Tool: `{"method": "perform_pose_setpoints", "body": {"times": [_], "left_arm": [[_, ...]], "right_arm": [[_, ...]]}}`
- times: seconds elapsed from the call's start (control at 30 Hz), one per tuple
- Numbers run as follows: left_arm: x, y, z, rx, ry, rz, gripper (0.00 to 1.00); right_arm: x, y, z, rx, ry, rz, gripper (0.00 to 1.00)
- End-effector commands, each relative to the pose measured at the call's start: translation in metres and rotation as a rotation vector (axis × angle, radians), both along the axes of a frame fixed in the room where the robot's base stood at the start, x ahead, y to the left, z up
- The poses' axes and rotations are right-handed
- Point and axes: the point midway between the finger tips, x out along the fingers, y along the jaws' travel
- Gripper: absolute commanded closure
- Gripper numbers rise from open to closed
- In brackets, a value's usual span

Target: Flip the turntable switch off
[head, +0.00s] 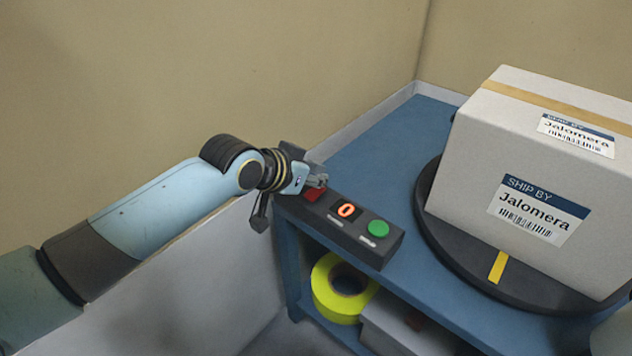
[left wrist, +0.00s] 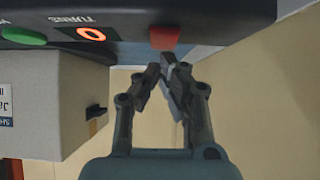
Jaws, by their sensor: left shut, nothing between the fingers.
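The black control box (head: 335,225) sits along the front left edge of the blue table. It carries a red switch (head: 314,194), a lit orange display reading 0 (head: 346,211) and a green button (head: 378,228). My left gripper (head: 321,181) is shut and empty, with its fingertips right at the red switch. In the left wrist view, which is upside down, the shut fingertips (left wrist: 166,60) are just below the red switch (left wrist: 164,37); I cannot tell whether they touch it. The black turntable (head: 470,275) bears a large carton (head: 520,180) labelled Jalomera. My right gripper is out of view.
The blue table (head: 385,150) is clear behind the control box. Beige walls close in at the back and left. A yellow tape roll (head: 325,290) and a grey box (head: 400,335) are on the shelf below. A yellow mark (head: 497,267) is on the turntable's front.

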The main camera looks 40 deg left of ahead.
Motion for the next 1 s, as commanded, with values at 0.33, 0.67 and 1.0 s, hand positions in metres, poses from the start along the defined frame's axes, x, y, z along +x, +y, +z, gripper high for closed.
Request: {"method": "perform_pose_setpoints", "body": {"times": [0.33, 0.67, 1.0], "left_arm": [[0.0, 0.0, -0.003, 0.0, -0.001, 0.0, 1.0], [0.002, 0.001, -0.007, 0.004, 0.035, 0.0, 1.0], [-0.006, 0.001, -0.005, 0.005, 0.035, 0.001, 1.0]], "right_arm": [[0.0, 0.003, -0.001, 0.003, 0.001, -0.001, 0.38], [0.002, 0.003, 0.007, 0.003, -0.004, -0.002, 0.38], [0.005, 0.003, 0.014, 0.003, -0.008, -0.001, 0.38]]}}
